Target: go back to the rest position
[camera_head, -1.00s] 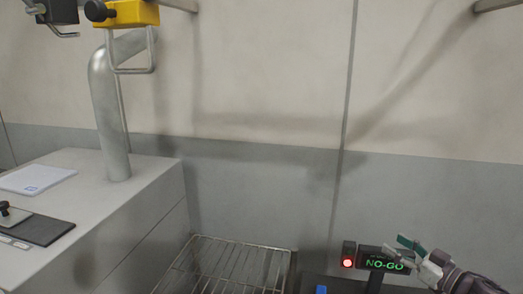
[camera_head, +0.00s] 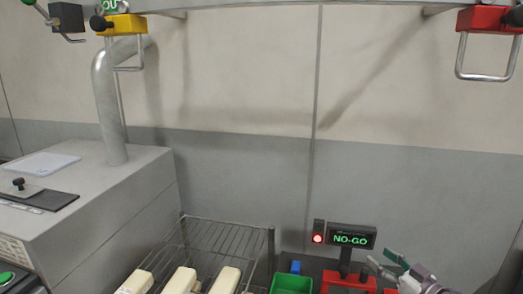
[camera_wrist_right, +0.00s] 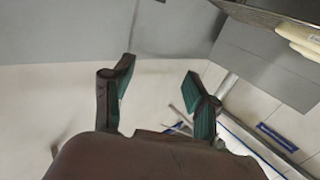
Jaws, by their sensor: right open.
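My right gripper (camera_head: 385,262) is at the lower right of the head view, in front of the grey wall and just right of the NO-GO display. Its green-padded fingers are apart. In the right wrist view the two fingers (camera_wrist_right: 160,85) also stand apart with nothing between them, and floor and grey panels show beyond. My left gripper is not in view.
A NO-GO display (camera_head: 350,239) with a lit red lamp (camera_head: 318,239) stands near the right gripper. Below are a green bin (camera_head: 292,284) and a red object (camera_head: 345,283). A grey cabinet (camera_head: 110,210) stands left.

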